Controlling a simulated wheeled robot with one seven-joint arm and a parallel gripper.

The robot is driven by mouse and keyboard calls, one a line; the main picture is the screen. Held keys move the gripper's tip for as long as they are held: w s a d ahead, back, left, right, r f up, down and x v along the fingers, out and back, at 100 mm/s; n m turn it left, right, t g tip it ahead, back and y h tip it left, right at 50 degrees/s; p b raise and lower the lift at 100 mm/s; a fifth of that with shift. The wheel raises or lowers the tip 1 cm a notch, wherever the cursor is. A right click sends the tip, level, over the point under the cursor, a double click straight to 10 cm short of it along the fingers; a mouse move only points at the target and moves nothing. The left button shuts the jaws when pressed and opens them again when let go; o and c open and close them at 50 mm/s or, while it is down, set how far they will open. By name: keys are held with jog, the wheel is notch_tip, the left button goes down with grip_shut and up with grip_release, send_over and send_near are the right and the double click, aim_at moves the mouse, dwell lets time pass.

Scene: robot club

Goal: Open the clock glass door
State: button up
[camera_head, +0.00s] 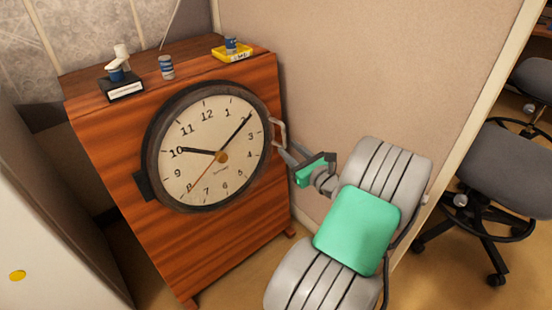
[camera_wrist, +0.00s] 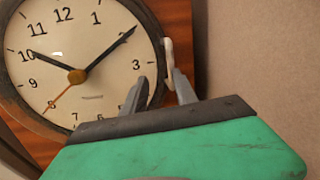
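The clock's round glass door (camera_head: 151,141) has a dark rim and sits closed-looking over the white dial on a wooden cabinet. A pale loop handle (camera_head: 281,131) sticks out at the rim's right side; it also shows in the wrist view (camera_wrist: 168,50). A dark block (camera_head: 142,185) sits at the rim's lower left. My gripper (camera_head: 283,151) is at the clock's right edge, by the lower end of the handle. In the wrist view my gripper (camera_wrist: 160,80) has its two fingers apart, with the handle close to the right fingertip. I cannot tell whether they touch.
On the cabinet top (camera_head: 190,68) are a black box (camera_head: 121,90), a striped can (camera_head: 167,67) and a yellow tray (camera_head: 233,53). A beige partition (camera_head: 340,70) stands close on the right. Office chairs (camera_head: 500,160) are beyond it. A pale surface (camera_head: 40,230) is at left.

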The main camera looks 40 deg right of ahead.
aim_at(284, 140)
jog(key=shift+m+h, duration=0.3)
jog(key=shift+m, duration=0.5)
jog(key=w+d, duration=0.1)
jog(key=w, duration=0.1)
jog(key=w+b, duration=0.1)
jog(key=w, duration=0.1)
jog(key=w+d+b, duration=0.1)
jog(key=shift+w+d+f, duration=0.35)
jog(key=shift+w+f, duration=0.05)
jog(key=shift+w+d+r, duration=0.1)
jog(key=shift+w+r, duration=0.05)
jog(key=shift+w, duration=0.35)
jog(key=shift+c, duration=0.5)
jog(key=c, duration=0.6)
grip_shut()
jog(key=shift+a, duration=0.2)
